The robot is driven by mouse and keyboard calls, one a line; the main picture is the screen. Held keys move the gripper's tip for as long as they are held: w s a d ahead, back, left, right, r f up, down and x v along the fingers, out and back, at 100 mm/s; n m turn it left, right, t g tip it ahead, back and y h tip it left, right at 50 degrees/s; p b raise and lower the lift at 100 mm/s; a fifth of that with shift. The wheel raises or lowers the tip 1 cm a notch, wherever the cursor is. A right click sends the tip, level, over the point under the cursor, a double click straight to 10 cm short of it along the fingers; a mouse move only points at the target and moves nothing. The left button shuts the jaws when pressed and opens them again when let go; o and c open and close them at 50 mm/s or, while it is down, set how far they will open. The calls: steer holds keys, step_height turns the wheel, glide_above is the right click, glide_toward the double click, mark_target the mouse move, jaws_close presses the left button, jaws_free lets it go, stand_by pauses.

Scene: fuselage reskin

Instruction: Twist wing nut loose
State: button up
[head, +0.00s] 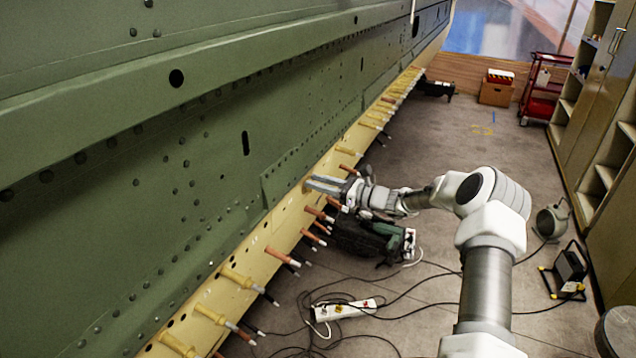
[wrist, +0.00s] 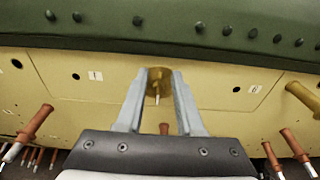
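A brass-coloured fastener (wrist: 159,75) with a pale pin at its centre stands out from the cream strip below the green skin; I take it as the wing nut. In the wrist view it sits between the fingertips of my gripper (wrist: 159,84).
Several copper and brass-coloured pins stick out along the strip, such as a copper one (wrist: 34,124) at left and a brass one (wrist: 302,98) at right. A dark green machine (head: 372,238), a white power strip (head: 345,309) and cables lie on the floor below.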

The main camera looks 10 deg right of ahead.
jaws_close()
